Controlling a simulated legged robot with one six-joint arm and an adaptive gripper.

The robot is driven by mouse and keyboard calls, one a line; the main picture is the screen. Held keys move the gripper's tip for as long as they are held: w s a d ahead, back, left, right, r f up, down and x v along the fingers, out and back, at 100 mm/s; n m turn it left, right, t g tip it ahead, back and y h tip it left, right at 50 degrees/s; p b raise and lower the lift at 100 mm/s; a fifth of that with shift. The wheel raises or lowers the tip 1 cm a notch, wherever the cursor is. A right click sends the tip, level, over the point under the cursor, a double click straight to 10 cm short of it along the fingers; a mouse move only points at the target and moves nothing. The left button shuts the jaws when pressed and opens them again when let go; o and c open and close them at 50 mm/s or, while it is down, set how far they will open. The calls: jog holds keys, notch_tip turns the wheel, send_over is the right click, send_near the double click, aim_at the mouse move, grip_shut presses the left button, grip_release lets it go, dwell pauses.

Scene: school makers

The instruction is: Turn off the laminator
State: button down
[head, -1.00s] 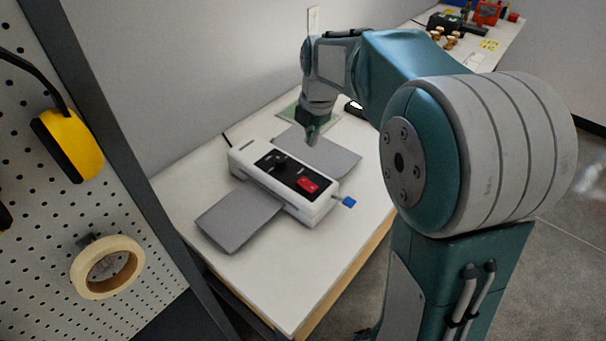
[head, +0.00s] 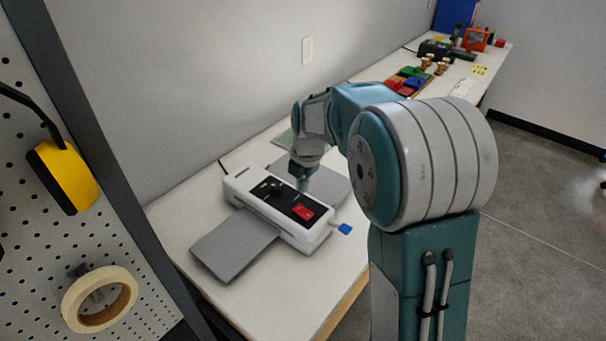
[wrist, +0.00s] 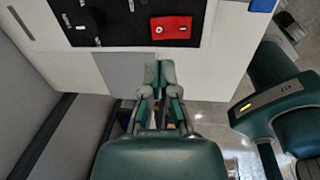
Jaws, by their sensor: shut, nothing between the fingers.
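The laminator (head: 285,222) is a white box on the white table, with a black control panel, a dark knob (head: 277,186) and a red switch (head: 303,212). A blue-tipped lever (head: 344,229) sticks out of its right end. My gripper (head: 303,186) is shut and empty, pointing down by the panel's far edge, just behind the red switch. In the wrist view the shut fingertips (wrist: 160,72) are below the red switch (wrist: 171,27), apart from it in the picture. The dark knob (wrist: 90,18) is to its left there. I cannot tell whether the fingers touch the laminator.
Grey trays extend from the laminator's front (head: 232,245) and back (head: 333,186). A pegboard (head: 35,235) with yellow earmuffs (head: 66,177) and a tape roll (head: 100,298) stands at the left. Coloured bins (head: 405,80) lie farther along the table (head: 190,225).

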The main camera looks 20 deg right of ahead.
aim_at(303, 211)
jog(key=f, duration=0.7)
jog(key=shift+w+a+f, duration=0.15)
jog(key=shift+w+a, duration=0.15)
jog(key=shift+f, duration=0.2)
jog(key=shift+s+d+r, duration=0.25)
jog(key=shift+s+d, duration=0.2)
jog(key=shift+s, duration=0.1)
